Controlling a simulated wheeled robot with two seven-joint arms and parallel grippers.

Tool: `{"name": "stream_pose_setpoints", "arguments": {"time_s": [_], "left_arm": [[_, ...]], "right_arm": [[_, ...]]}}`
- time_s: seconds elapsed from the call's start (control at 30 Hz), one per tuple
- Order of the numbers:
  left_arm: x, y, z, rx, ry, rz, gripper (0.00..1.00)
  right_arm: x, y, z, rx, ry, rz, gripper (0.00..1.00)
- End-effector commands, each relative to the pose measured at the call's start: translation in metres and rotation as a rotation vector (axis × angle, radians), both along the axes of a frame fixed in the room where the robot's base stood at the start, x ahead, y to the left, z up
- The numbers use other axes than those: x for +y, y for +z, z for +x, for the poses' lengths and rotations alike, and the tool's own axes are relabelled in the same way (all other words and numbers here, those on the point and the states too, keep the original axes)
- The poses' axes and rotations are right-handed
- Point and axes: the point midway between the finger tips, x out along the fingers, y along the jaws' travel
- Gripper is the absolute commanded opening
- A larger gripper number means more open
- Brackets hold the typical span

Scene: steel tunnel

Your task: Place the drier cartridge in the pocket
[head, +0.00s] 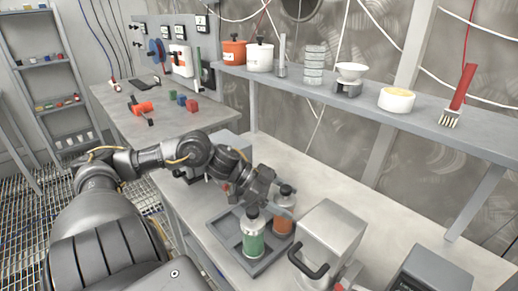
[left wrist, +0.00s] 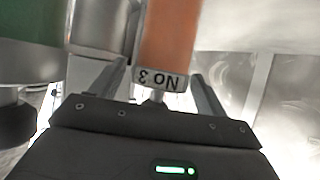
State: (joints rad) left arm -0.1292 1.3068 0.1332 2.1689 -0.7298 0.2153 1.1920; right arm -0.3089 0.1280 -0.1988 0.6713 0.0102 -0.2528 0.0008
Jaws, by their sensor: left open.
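A cartridge with an orange body and dark cap (head: 283,212) stands in the right part of a grey tray (head: 222,224) on the bench. A cartridge with a green body (head: 252,240) stands to its left and nearer. My left gripper (head: 263,188) is just above and behind the two. In the left wrist view, my left gripper (left wrist: 160,82) has its fingers apart, with the orange cartridge (left wrist: 168,35) showing between or beyond them; its tag reads "NO 3" upside down. Contact cannot be told. I cannot tell which cartridge is the drier or make out the pocket. My right gripper is not in view.
A metal box (head: 332,235) with a black handle stands close to the tray's right. A shelf (head: 350,100) with pots, jars and a red brush (head: 460,95) runs along the back wall. The bench behind the box is clear.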

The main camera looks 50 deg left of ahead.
Motion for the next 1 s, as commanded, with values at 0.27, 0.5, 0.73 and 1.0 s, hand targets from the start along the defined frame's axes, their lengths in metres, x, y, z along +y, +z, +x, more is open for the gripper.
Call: {"name": "stream_pose_setpoints", "arguments": {"time_s": [0.27, 0.5, 0.73, 1.0], "left_arm": [[0.022, 0.015, -0.016, 0.004, -0.001, -0.001, 0.75], [0.049, 0.034, -0.034, -0.001, -0.001, -0.001, 0.75], [0.068, 0.046, -0.048, 0.000, -0.002, 0.000, 0.75], [0.074, 0.050, -0.053, 0.000, -0.004, 0.002, 0.75]], "right_arm": [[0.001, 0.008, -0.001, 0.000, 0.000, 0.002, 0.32], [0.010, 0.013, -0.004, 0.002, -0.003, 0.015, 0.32], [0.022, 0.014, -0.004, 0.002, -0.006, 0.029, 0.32], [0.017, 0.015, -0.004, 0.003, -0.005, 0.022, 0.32]]}}
